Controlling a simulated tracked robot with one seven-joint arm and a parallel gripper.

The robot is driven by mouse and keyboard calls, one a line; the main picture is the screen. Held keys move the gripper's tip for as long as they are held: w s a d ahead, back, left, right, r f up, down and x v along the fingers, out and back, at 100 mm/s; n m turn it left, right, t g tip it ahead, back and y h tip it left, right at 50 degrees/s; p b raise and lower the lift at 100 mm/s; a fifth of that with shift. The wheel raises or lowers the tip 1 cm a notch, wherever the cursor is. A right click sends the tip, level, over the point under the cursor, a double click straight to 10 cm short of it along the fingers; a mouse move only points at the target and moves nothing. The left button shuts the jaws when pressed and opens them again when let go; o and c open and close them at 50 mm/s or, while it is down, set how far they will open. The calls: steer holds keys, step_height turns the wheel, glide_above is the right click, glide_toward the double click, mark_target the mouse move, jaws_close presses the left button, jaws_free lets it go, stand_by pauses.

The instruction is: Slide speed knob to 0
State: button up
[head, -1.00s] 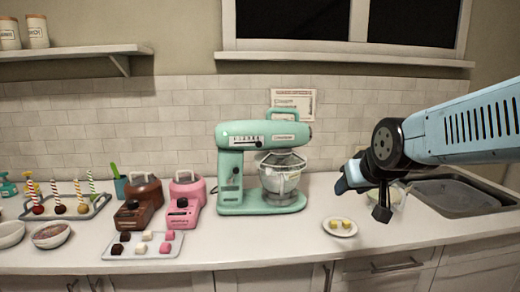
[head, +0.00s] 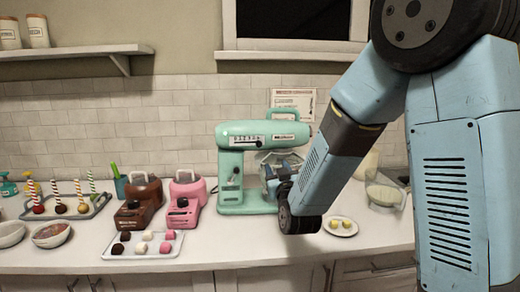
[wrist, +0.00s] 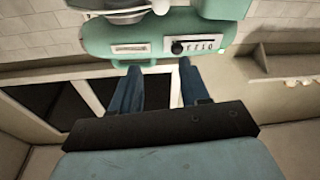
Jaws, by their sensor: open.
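The mint-green stand mixer (head: 237,129) stands on the counter by the tiled wall. Its speed panel (head: 247,140) is a pale strip on the side of the mixer's head. In the wrist view, where the scene looks upside down, the black speed knob (wrist: 177,47) sits at the left end of the scale, and marks run off to its right. My gripper (wrist: 158,66) is open and empty. One fingertip appears just below the knob, the other below a pale label; contact cannot be told. In the head view my gripper (head: 272,172) is in front of the bowl, partly hiding it.
Brown (head: 139,203) and pink (head: 185,203) small machines stand left of the mixer, behind a tray of sweets (head: 173,250). A small plate (head: 340,234) with yellow pieces lies right of the wrist. A shelf (head: 80,62) hangs at upper left.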

mark_target(260, 146)
steer(key=w+a+r, duration=0.1)
steer(key=w+a, duration=0.1)
steer(key=w, duration=0.1)
steer(key=w+a+r+t, duration=0.1)
steer(key=w, duration=0.3)
steer(key=w+a+r+t, duration=0.1)
steer(key=w+a, duration=0.1)
steer(key=w, duration=0.2)
steer(key=shift+w+a+r+n+y, duration=0.15)
steer(key=shift+w+a+n+y, duration=0.05)
steer(key=shift+a+n+y, duration=0.15)
stand_by(0.3)
jaws_close()
stand_by(0.4)
